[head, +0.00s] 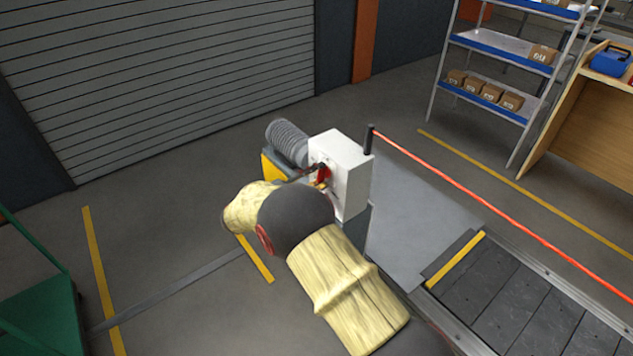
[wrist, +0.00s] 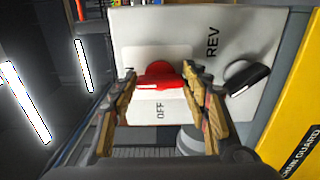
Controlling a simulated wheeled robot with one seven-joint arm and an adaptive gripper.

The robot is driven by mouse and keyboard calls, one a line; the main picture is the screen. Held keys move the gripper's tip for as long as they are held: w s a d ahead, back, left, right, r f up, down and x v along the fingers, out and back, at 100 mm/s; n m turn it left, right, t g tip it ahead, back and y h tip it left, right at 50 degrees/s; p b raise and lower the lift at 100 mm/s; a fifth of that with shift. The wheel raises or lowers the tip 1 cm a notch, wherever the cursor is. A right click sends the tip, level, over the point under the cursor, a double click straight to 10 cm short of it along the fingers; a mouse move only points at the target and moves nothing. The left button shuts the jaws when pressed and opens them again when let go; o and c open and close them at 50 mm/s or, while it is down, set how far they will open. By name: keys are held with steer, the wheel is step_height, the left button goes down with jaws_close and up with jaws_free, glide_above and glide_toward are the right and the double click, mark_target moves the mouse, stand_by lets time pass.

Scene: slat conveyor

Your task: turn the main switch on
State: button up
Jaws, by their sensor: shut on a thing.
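The main switch is a red rotary handle (wrist: 160,76) on a pale plate with the word OFF, on the front of a white control box (wrist: 135,22). In the head view the red handle (head: 323,174) shows on the side of the white box (head: 347,160), partly behind my arm. My gripper (wrist: 160,84) has its two fingers on either side of the red handle and is shut on it. In the head view my gripper (head: 314,174) is mostly hidden by my wrist. Any ON marking is hidden or out of view.
A black selector knob (wrist: 247,78) marked REV sits beside the switch. A yellow chain guard (wrist: 296,125) stands close by. A red rail (head: 500,208) runs from a black post (head: 369,140) above the slat conveyor (head: 510,300). Shelves (head: 505,45) stand at the back right.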

steer(key=shift+f, duration=0.1)
stand_by(0.4)
steer(key=o, duration=1.2)
steer(key=shift+c, duration=0.2)
steer(key=v, duration=1.2)
